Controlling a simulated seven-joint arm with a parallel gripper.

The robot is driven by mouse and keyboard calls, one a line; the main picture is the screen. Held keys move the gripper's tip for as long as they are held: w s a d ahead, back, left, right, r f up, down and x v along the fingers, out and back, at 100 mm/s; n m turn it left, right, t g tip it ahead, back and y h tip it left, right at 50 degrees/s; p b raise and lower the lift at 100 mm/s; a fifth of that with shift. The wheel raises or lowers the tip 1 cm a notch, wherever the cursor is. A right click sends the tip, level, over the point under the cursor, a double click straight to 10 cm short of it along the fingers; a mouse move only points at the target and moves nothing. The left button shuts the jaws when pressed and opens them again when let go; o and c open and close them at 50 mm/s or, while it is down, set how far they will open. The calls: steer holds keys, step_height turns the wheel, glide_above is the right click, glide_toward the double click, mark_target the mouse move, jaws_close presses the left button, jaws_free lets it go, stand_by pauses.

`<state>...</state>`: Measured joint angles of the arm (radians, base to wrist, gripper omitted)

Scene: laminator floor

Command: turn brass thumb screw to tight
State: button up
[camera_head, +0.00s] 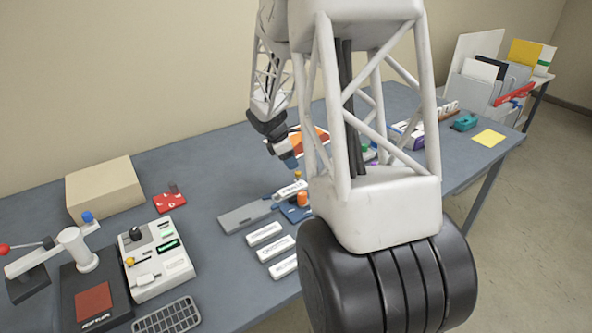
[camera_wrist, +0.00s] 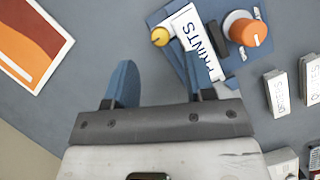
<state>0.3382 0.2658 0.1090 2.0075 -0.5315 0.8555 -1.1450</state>
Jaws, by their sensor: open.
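The brass thumb screw (camera_wrist: 160,36) shows as a small round yellow knob at the top of the wrist view, beside a white label reading PRINTS (camera_wrist: 192,30). It also shows small in the head view (camera_head: 297,175). The label is on or over a blue fixture (camera_wrist: 165,62) with an orange knob (camera_wrist: 247,32). My gripper (camera_wrist: 157,75) is open, with nothing between its blue fingers. The screw lies beyond the fingertips, nearer the right finger, which overlaps the label in the picture. In the head view my gripper (camera_head: 289,161) is above the table, partly hidden by my arm.
White labelled blocks (camera_head: 277,249) lie in front of the fixture, and a grey plate (camera_head: 246,216) lies left of it. A control panel (camera_head: 155,256) and a lever press (camera_head: 78,247) stand farther left. An orange print (camera_wrist: 32,42) lies left in the wrist view.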

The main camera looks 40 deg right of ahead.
mark_target(298, 172)
steer(key=shift+x, duration=2.6)
jaws_close()
